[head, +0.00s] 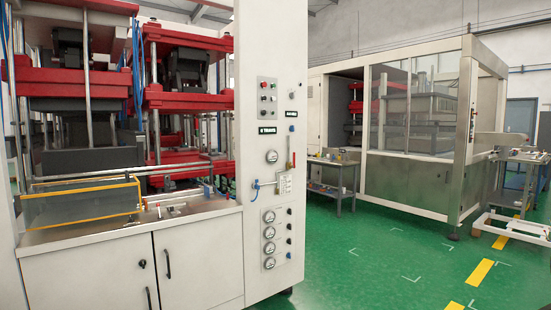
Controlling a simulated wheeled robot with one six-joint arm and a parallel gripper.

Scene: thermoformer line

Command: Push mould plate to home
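The near thermoformer (270,50) stands open at the left of the head view. Inside it are red platens (190,99) on upright steel columns, and a dark grey block (88,160) low on the left. Horizontal steel rails (100,180) run across the front. A yellow-framed clear guard (80,203) stands on the steel ledge (110,235) and partly covers the area behind it. I cannot tell which part is the mould plate or where its home is. My gripper is not in view.
White cabinet doors (200,262) with black handles close the machine's base. Gauges and buttons line its front post. A small workbench (333,177) and a second enclosed machine (415,185) stand behind to the right. A white-framed stand is at the far right. Green floor (375,260) between is clear.

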